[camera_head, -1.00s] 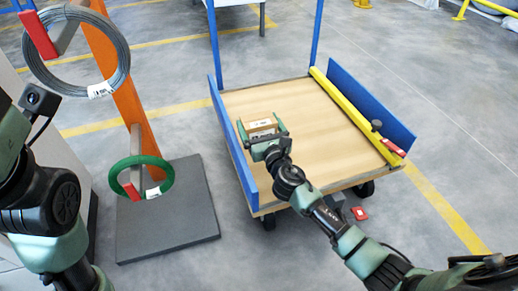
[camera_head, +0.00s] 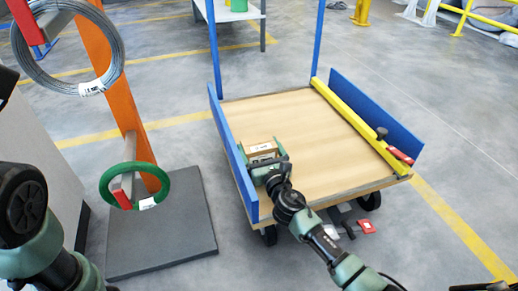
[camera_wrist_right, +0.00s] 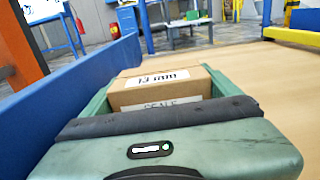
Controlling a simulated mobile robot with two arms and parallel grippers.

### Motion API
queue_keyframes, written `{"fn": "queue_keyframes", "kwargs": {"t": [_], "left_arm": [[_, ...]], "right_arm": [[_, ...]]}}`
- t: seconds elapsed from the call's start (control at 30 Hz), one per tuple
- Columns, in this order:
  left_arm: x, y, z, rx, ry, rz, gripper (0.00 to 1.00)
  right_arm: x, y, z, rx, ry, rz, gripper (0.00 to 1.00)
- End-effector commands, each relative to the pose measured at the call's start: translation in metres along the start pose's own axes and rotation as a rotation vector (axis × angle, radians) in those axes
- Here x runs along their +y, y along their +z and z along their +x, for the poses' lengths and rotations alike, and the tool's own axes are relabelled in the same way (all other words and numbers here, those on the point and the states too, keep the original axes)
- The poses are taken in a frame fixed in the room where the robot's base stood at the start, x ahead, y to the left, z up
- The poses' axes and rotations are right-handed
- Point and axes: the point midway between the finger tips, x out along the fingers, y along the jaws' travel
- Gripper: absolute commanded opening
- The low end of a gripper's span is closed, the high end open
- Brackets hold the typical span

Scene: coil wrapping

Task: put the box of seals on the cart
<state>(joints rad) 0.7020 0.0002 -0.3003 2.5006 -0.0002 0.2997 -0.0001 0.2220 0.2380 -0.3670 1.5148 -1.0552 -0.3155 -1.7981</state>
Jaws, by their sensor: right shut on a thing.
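The box of seals (camera_head: 262,148) is a small brown carton with white labels; one label in the right wrist view (camera_wrist_right: 160,86) reads "SEALS". My right gripper (camera_head: 264,157) is shut on the box, with its green fingers on either side. The box is over the cart's wooden deck (camera_head: 310,140), near the left blue side wall. I cannot tell if its underside touches the deck. The cart has blue side walls and blue upright posts. My left arm shows at the left edge, but its gripper is out of the frame.
A yellow bar (camera_head: 350,113) lies along the cart's right side. An orange stand (camera_head: 118,85) on a dark base holds a grey wire coil (camera_head: 32,72) and a green coil (camera_head: 163,184). A red item (camera_head: 367,227) lies on the floor. Most of the deck is clear.

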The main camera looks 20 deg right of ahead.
Motion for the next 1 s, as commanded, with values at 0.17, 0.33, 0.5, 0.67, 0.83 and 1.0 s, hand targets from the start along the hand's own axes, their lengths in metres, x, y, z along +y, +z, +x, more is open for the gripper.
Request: {"fn": "queue_keyframes", "kwargs": {"t": [0.17,0.33,0.5,0.67,0.83,1.0], "left_arm": [[0.0,0.0,-0.001,0.001,0.0,0.0,0.0],[0.0,0.0,0.001,0.001,0.0,0.0,0.0],[-0.001,0.002,0.007,0.0,0.0,-0.001,0.0],[-0.002,0.004,0.012,0.0,0.0,-0.001,0.0],[-0.003,0.005,0.014,0.0,0.0,-0.001,0.0],[-0.003,0.005,0.014,-0.001,0.0,0.0,0.0]], "right_arm": [[0.0,-0.001,0.0,0.0,0.0,-0.001,1.0],[0.0,0.001,0.0,0.0,0.0,0.0,1.0],[0.0,0.001,-0.019,0.003,0.0,-0.001,1.0],[0.0,0.001,-0.047,0.002,0.001,0.0,1.0],[-0.001,0.0,-0.069,0.001,-0.001,-0.001,1.0],[-0.001,0.001,-0.075,-0.001,-0.001,-0.001,1.0]]}}
